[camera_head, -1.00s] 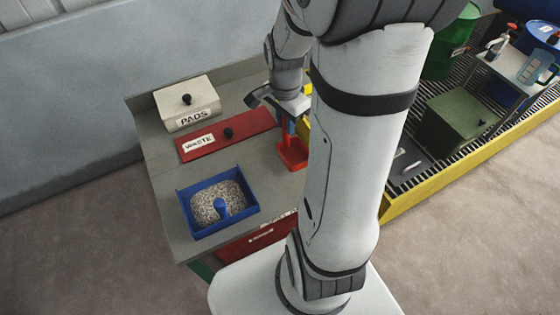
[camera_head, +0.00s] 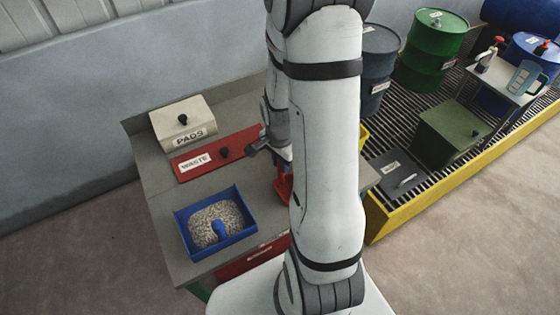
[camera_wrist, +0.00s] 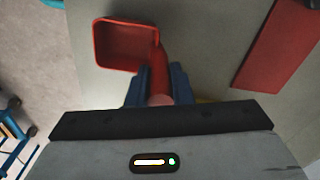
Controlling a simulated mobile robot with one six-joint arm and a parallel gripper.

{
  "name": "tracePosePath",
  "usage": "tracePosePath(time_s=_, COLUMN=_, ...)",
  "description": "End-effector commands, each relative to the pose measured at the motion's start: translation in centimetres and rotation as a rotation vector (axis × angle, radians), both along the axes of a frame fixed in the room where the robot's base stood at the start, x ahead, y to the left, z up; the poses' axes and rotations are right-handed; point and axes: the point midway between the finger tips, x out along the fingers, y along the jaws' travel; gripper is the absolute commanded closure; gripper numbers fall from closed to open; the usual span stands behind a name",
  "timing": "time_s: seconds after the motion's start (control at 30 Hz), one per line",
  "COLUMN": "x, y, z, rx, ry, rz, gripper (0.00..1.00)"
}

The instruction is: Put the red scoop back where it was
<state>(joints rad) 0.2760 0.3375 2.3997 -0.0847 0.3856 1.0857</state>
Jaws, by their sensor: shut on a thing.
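The red scoop (camera_head: 284,187) shows in the head view above the grey workbench (camera_head: 165,225), partly hidden behind my arm. In the wrist view, the scoop's square pan (camera_wrist: 127,45) lies ahead of my fingers, and its handle (camera_wrist: 160,78) runs back between them. My gripper (camera_wrist: 161,82) is shut on this handle with its blue fingers on either side. In the head view my fingers are mostly hidden by the arm. I cannot tell whether the scoop touches the bench top.
A blue tray (camera_head: 182,222) of granules holds a blue scoop (camera_head: 220,229) at the bench front. A red WASTE lid (camera_head: 220,152) and PADS box (camera_head: 178,112) lie behind. A yellow object (camera_head: 363,136) is partly hidden by my arm. Drums stand on grating at right.

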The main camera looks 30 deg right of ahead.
Motion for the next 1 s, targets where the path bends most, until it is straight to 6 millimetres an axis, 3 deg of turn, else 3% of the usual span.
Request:
tracePosePath(time_s=0.23, x=0.0, y=0.0, z=-0.3, rx=0.000, ry=-0.001, rz=0.001, gripper=1.00)
tracePosePath(time_s=0.27, x=0.0, y=0.0, z=-0.2, rx=0.000, ry=-0.001, rz=0.001, gripper=0.79)
tracePosePath(time_s=0.5, x=0.0, y=0.0, z=-0.1, rx=0.000, ry=0.000, rz=0.001, gripper=0.59)
tracePosePath(time_s=0.87, x=0.1, y=0.1, z=0.4, rx=-0.001, ry=-0.002, rz=0.002, gripper=0.59)
tracePosePath(time_s=1.0, x=0.2, y=0.1, z=2.1, rx=-0.002, ry=-0.007, rz=0.001, gripper=0.59)
